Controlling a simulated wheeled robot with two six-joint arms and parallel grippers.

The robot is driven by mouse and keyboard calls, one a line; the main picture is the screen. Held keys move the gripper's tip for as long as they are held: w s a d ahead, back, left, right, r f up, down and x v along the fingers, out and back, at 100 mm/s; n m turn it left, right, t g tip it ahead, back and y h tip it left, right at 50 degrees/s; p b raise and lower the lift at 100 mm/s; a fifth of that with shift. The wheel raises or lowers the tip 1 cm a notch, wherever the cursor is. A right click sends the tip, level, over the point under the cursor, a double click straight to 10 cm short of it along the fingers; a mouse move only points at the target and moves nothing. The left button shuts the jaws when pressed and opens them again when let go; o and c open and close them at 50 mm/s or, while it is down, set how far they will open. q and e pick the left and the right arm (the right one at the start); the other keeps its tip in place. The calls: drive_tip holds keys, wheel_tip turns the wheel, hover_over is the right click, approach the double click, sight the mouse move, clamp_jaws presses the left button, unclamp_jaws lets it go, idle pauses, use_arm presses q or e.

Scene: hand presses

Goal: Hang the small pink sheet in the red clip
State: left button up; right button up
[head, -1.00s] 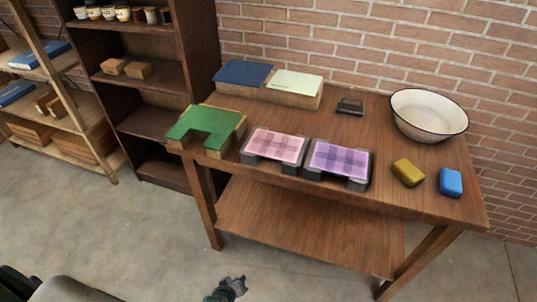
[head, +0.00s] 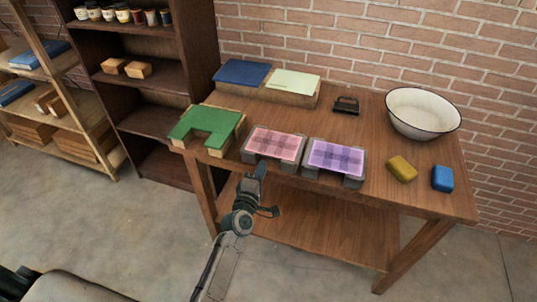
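A pink checkered sheet (head: 275,143) lies flat on a grey stand near the front edge of the wooden table. I see no red clip in this view. My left gripper (head: 260,170) is at the table's front edge, just in front of the pink sheet's stand. Its fingers are small and dark, and I cannot tell whether they are open or touching the sheet.
A purple checkered sheet (head: 336,156) on a like stand is to the right. A green-topped block (head: 205,122) stands left. Behind are blue (head: 242,72) and pale green (head: 292,82) sheets. A black-handled object (head: 346,105), white basin (head: 423,110), yellow block (head: 401,169) and blue block (head: 442,178) are right.

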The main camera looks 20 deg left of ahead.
use_arm(q)
approach(274, 143)
drive_tip(key=shift+w+f, duration=0.1)
drive_tip(key=shift+w, duration=1.7)
clamp_jaws()
wheel_tip(274, 143, up, 3)
drive_tip(key=p, duration=0.3)
drive_tip(key=shift+r, duration=0.2)
drive_tip(key=shift+s+f, duration=0.1)
drive_tip(key=shift+f, duration=0.05)
